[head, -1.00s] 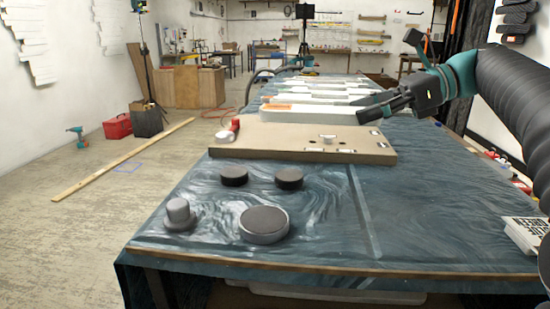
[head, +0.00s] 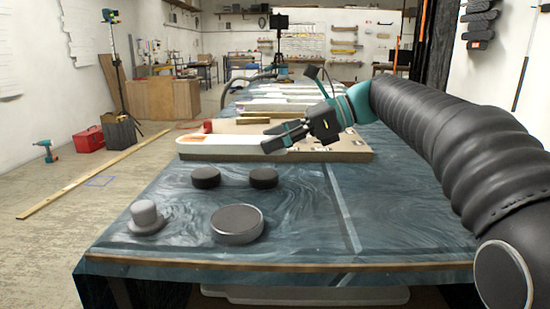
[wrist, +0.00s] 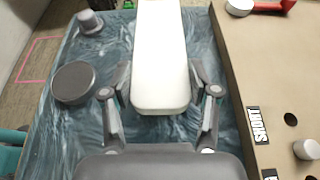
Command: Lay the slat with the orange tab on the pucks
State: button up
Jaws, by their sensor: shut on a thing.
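My gripper (head: 278,138) is shut on a long white slat (head: 235,146) and holds it level above the table, in front of the tan board. The orange tab (head: 190,139) shows faintly near the slat's left end. In the wrist view the slat (wrist: 160,55) runs away from me between my fingers (wrist: 160,98); its tab is out of view there. Two black pucks (head: 206,178) (head: 263,178) lie side by side on the table, nearer the head camera than the slat. They do not show in the wrist view.
A wide grey disc (head: 238,224) and a grey knobbed piece (head: 146,218) stand near the table's front edge. More white slats (head: 275,104) lie farther back. The front right of the table is clear.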

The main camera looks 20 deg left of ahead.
aim_at(275, 174)
jog(key=shift+f+b, duration=0.5)
jog(key=shift+f, duration=1.2)
jog(key=shift+f, duration=0.6)
jog(key=o, duration=1.3)
jog(key=shift+c, duration=0.2)
jog(key=shift+r, duration=0.45)
jog(key=p+v, duration=0.3)
jog(key=v, duration=0.9)
jog(key=shift+r, duration=0.1)
